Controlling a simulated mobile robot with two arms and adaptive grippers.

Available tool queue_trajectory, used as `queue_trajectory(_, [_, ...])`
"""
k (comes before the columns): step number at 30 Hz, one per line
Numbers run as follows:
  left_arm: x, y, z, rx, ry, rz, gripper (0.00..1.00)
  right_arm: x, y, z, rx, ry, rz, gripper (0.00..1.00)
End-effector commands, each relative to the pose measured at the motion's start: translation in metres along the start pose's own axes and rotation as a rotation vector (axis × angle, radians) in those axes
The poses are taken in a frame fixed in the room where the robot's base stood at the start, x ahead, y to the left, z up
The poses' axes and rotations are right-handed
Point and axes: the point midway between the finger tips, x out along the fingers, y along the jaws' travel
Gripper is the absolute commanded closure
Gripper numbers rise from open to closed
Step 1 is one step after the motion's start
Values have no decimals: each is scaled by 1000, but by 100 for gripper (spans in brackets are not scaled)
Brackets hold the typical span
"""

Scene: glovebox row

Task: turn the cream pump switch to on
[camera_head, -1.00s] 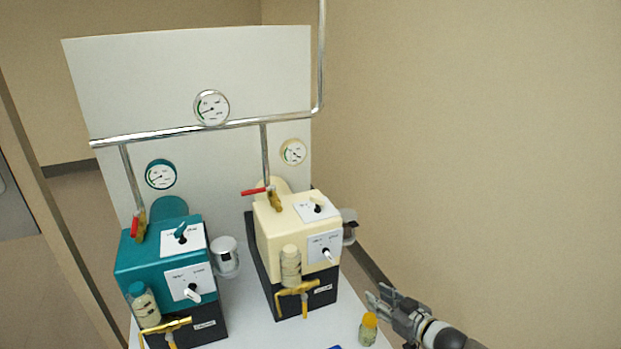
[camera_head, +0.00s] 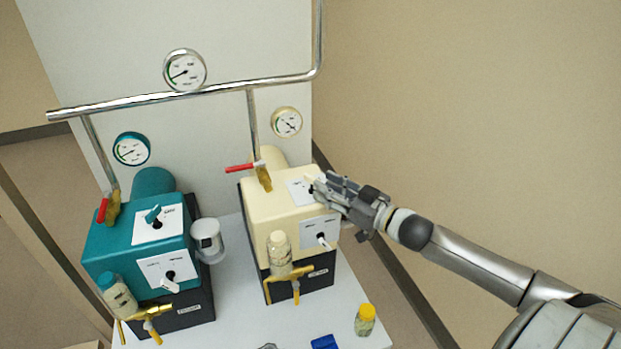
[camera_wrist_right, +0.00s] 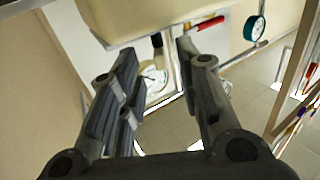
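The cream pump (camera_head: 272,212) stands on the white bench, on a dark base. A white panel on its top carries a dark knob (camera_head: 311,189), partly covered by my fingers. A white panel on its front carries a pale lever (camera_head: 322,240), tilted, its tip toward the lower right; the lettering is too small to read. My right gripper (camera_head: 318,187) is at the right edge of the pump's top, beside the top knob; contact cannot be told. In the wrist view its fingers (camera_wrist_right: 165,95) are apart, with no object clearly held. My left gripper is not seen.
A teal pump (camera_head: 135,238) with similar controls stands at left. Red-handled valves (camera_head: 243,168), pipes and gauges are behind. A clear jar (camera_head: 279,253) and brass tap (camera_head: 288,280) front the cream pump. A yellow-capped jar (camera_head: 365,320) and blue object (camera_head: 325,343) lie nearer.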

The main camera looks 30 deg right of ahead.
Motion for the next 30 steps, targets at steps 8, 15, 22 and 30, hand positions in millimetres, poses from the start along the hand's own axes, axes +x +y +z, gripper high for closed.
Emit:
queue_trajectory(8, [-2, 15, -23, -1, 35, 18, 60, 32, 0, -2, 1, 3, 1, 68])
queue_trajectory(15, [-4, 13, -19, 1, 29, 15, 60, 52, 0, -1, 1, 1, 1, 68])
queue_trajectory(22, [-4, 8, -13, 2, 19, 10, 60, 59, 0, 0, 1, -1, 1, 68])
queue_trajectory(30, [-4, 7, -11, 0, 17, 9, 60, 60, 0, 0, 1, -1, 1, 70])
